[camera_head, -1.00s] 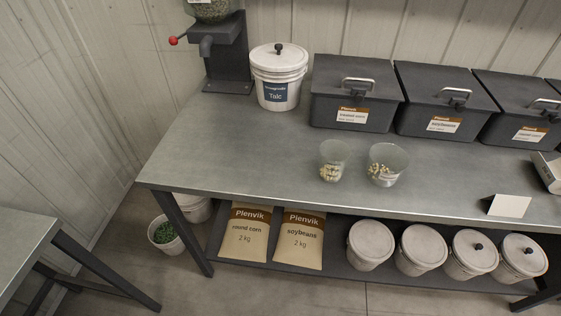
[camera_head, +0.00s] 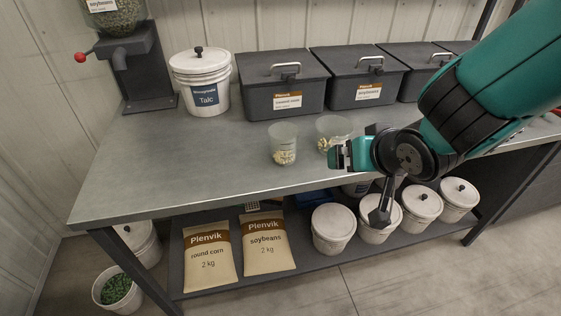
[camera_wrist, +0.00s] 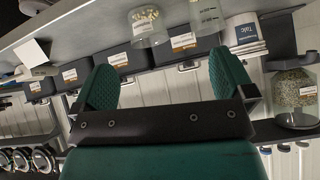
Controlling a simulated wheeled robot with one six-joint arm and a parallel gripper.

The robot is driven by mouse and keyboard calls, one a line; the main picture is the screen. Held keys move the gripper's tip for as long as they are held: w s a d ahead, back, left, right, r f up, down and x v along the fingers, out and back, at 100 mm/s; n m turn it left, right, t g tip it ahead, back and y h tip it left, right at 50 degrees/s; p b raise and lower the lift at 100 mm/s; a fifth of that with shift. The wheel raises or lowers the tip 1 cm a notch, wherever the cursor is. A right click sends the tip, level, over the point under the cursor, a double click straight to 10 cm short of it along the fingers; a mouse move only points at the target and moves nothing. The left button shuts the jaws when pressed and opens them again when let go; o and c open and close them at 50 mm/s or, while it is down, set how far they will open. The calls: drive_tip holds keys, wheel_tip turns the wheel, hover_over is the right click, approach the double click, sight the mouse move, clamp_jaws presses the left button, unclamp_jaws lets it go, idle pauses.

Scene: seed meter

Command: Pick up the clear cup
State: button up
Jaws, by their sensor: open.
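Two clear cups stand upright on the grey bench. The left cup (camera_head: 283,140) holds pale seeds at its bottom. The right cup (camera_head: 333,126) also holds pale seeds and is partly hidden by my gripper. My gripper (camera_head: 345,152) is in front of and beside the right cup, with nothing between its fingers. In the wrist view my gripper (camera_wrist: 165,82) shows two teal fingers spread wide apart. One cup with seeds (camera_wrist: 147,24) shows beyond the gap, and the other cup (camera_wrist: 205,14) is at the top, right of it.
The bench (camera_head: 180,165) has bare room left of the cups. A Talc bucket (camera_head: 203,78) and dark lidded bins (camera_head: 283,88) line its back. Bags and white buckets (camera_head: 333,228) stand on the shelf below. A dispenser (camera_head: 140,65) stands at the back left.

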drive_tip(key=w+a+f+n+t+y+b, duration=0.1)
drive_tip(key=w+a+f+t+b, duration=0.15)
drive_tip(key=f, duration=0.35)
drive_tip(key=n+t+y+p, duration=0.1)
drive_tip(key=n+y+p, duration=0.2)
drive_tip(key=p, duration=0.3)
approach(290, 152)
drive_tip(key=x, duration=0.6)
drive_tip(key=shift+f, duration=0.15)
drive_tip(key=shift+p+x, duration=1.35)
drive_tip(key=shift+x, duration=1.7)
drive_tip(key=shift+w, duration=0.1)
drive_tip(key=c, duration=0.8)
